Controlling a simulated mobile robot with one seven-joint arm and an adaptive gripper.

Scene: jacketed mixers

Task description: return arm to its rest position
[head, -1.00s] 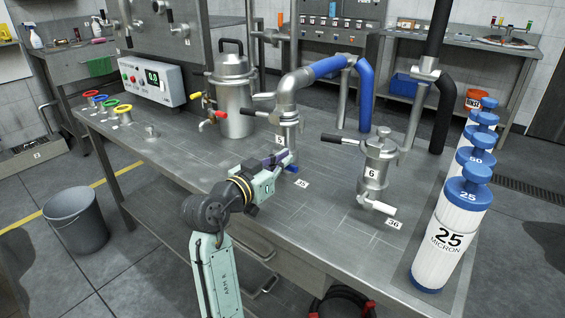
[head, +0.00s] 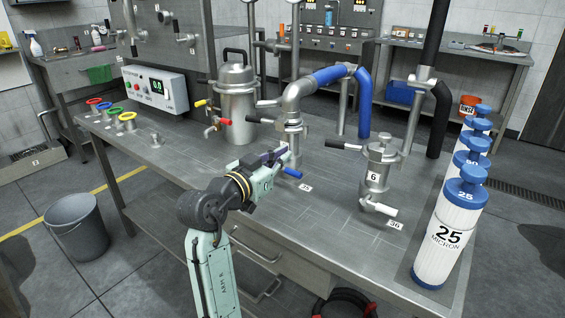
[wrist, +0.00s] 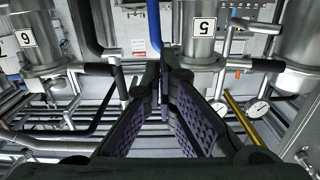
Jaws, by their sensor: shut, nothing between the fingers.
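My gripper (head: 281,152) is at the end of my raised arm, above the front part of the steel bench (head: 190,165). It also shows in the wrist view (wrist: 164,72), where its two dark, ridged fingers meet at the tips with nothing between them. In the head view the fingers are close to the filter housing labelled 5 (head: 293,140) and its blue-handled valve (head: 292,173). I cannot tell whether they touch it. In the wrist view housing 5 (wrist: 190,45) appears upside down, beyond the fingertips.
Housing 6 (head: 378,172) with a white-handled valve (head: 379,208) stands to the right. White 25-micron cartridges (head: 447,235) line the bench's right end. A steel vessel (head: 237,105) and control box (head: 155,88) stand behind left. A bucket (head: 78,230) is on the floor.

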